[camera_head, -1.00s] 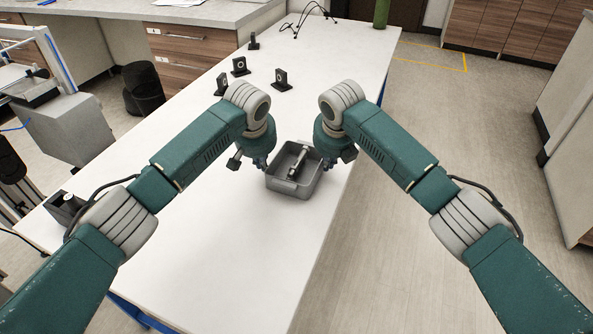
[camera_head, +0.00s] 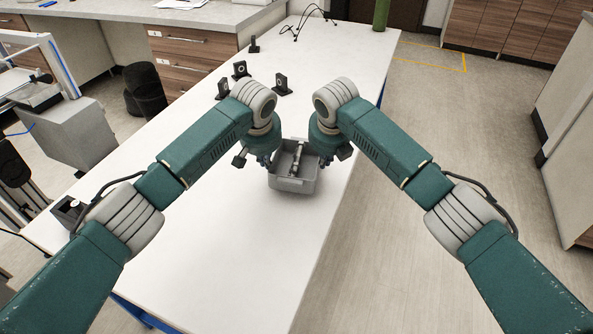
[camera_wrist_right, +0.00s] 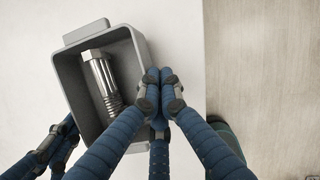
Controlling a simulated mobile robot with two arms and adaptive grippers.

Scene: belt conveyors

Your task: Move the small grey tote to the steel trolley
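The small grey tote (camera_head: 292,184) sits on the white table near its right edge, with a large steel bolt (camera_head: 297,158) lying inside. My left gripper (camera_head: 265,160) is at the tote's left side and my right gripper (camera_head: 325,158) at its right side. In the right wrist view, my right gripper's blue fingertips (camera_wrist_right: 160,88) are drawn together against or just beside the tote's right wall (camera_wrist_right: 141,75). The left gripper's fingers (camera_wrist_right: 58,138) show by the opposite wall, partly hidden by the tote. No steel trolley is recognisable.
The white table (camera_head: 210,260) is clear in front of the tote. Several small black stands (camera_head: 281,85) are behind it, with black cables (camera_head: 305,18) and a green cylinder (camera_head: 381,14) at the far end. Open floor (camera_head: 440,130) lies to the right.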

